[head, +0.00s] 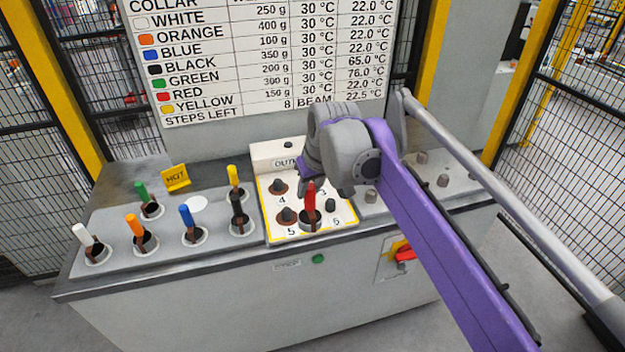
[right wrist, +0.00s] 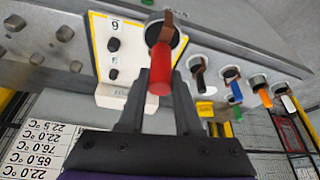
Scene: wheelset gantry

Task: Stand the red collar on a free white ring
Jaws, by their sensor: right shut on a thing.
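The red collar (head: 310,197) is upright over the lower row of the yellow-edged white plate (head: 343,217), between the marks 5 and 6. Its grey ring end is at or just above the plate; I cannot tell if it touches. My right gripper (head: 311,185) comes from above and is shut on its red handle. The right wrist view shows the red handle (right wrist: 159,76) between the fingers (right wrist: 160,90). A free white ring (head: 197,204) lies on the grey bench top between the green and yellow collars. My left gripper is not in view.
White (head: 88,240), orange (head: 134,226), blue (head: 187,217), black (head: 237,210), green (head: 143,194) and yellow (head: 233,178) collars stand on the bench's left part. A yellow HOT sign (head: 175,178) stands behind. Dark knobs stand on the plate around the red collar.

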